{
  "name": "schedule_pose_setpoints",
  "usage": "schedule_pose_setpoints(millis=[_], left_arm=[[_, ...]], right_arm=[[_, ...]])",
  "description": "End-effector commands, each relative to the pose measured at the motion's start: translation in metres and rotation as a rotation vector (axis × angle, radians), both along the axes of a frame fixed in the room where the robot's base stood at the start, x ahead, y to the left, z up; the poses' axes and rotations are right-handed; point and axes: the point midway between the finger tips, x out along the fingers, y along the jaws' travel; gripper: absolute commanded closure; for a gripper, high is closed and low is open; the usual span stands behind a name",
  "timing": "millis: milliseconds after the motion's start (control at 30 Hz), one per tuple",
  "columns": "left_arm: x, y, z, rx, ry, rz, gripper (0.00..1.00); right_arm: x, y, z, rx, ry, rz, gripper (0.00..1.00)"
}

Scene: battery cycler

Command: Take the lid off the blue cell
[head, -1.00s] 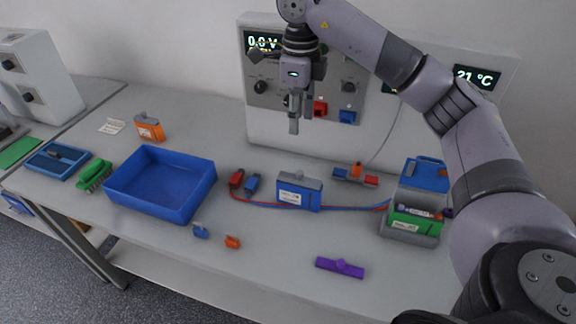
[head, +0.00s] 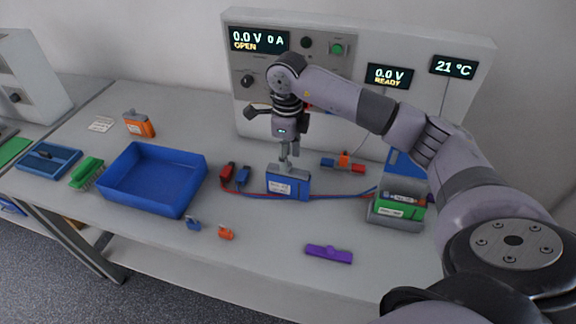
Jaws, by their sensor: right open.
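The blue cell (head: 288,188) stands upright on the bench, with its grey lid (head: 289,171) on top and a white label on its front. My right gripper (head: 286,160) points down right above the lid, its fingertips at or just over the lid's top. It is open; I cannot tell whether the fingers touch the lid or straddle part of it. My left gripper is not in view.
A blue tray (head: 150,205) stands to the left. Red and blue connectors (head: 235,175) with cables lie beside the cell. A grey holder with a green cell (head: 397,211) is at right. A purple bar (head: 328,254) lies in front. The cycler panel (head: 330,50) stands behind.

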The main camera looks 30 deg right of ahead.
Motion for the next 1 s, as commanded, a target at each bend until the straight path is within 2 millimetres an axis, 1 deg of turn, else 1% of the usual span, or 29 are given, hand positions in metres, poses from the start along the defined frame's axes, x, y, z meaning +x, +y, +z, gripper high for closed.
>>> schedule_pose_setpoints(millis=[33,67,133,233,333,500,1000], left_arm=[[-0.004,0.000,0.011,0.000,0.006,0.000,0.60],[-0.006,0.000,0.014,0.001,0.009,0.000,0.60],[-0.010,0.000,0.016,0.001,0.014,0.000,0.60],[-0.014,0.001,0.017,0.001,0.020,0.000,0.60],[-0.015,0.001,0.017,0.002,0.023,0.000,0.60],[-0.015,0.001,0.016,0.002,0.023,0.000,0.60],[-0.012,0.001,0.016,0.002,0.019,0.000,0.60]], right_arm=[[-0.001,-0.001,-0.004,0.001,0.007,-0.001,0.57],[-0.002,-0.001,-0.009,0.001,0.007,0.000,0.57],[-0.001,-0.001,-0.021,0.001,0.006,0.000,0.57],[-0.001,-0.001,-0.031,0.000,0.003,0.000,0.57],[0.000,-0.002,-0.035,0.001,0.001,0.001,0.57],[0.000,-0.001,-0.035,0.000,0.000,0.001,0.57],[0.000,-0.001,-0.035,0.000,0.000,0.000,0.91]])
